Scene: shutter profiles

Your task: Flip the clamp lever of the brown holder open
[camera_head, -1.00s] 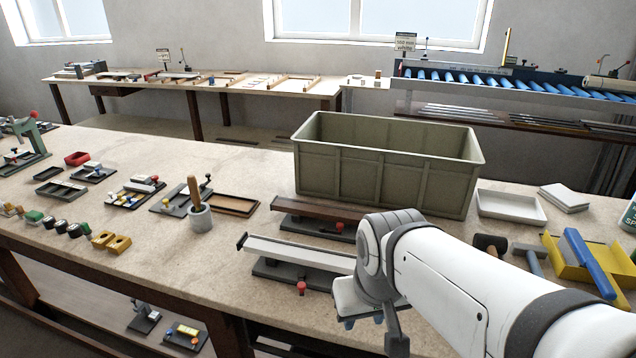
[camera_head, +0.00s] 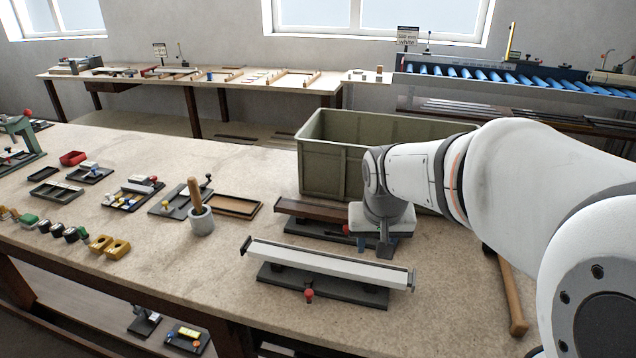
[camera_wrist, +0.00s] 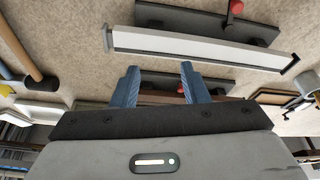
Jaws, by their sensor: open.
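The brown holder (camera_head: 308,209) lies on the bench in front of the green crate, a long brown profile on a dark base. Its red lever knob (camera_head: 346,229) shows just left of my gripper (camera_head: 375,248); the right end of the holder is hidden behind my arm. My gripper is open and points down over the right part of this holder. In the wrist view the two blue fingers (camera_wrist: 158,72) are spread with nothing gripped, and part of the holder's dark base (camera_wrist: 172,80) shows between and beyond them. I cannot tell whether they touch it.
A white holder (camera_head: 330,262) with a red knob (camera_head: 309,294) lies parallel, nearer the front edge. The green crate (camera_head: 330,165) stands close behind. A grey pot with a wooden handle (camera_head: 201,220) is left. A wooden-handled tool (camera_head: 512,295) lies right.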

